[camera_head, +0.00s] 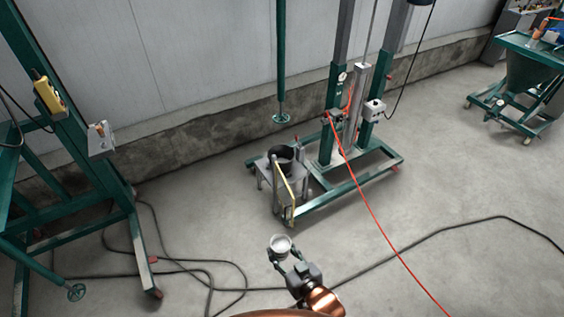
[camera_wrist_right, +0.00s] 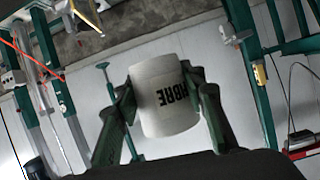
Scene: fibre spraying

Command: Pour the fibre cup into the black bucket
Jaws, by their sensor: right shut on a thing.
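The fibre cup (camera_head: 281,244) is pale and shows white contents at its open top in the head view. My right gripper (camera_head: 278,255) is shut on it and holds it upright, or nearly so. In the right wrist view the cup (camera_wrist_right: 166,97) sits between the two fingers of the gripper (camera_wrist_right: 165,105), with dark letters on its side. The black bucket (camera_head: 283,153) stands on a small metal stand farther back, beyond the cup and apart from it. My left gripper is not in view.
The bucket's metal stand (camera_head: 262,168) has a yellow handle (camera_head: 291,183) on its near side, beside a green mixer frame (camera_head: 350,185). A red hose (camera_head: 372,212) and black cables (camera_head: 430,243) cross the floor. A green frame (camera_head: 100,190) stands at left. Floor between cup and stand is clear.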

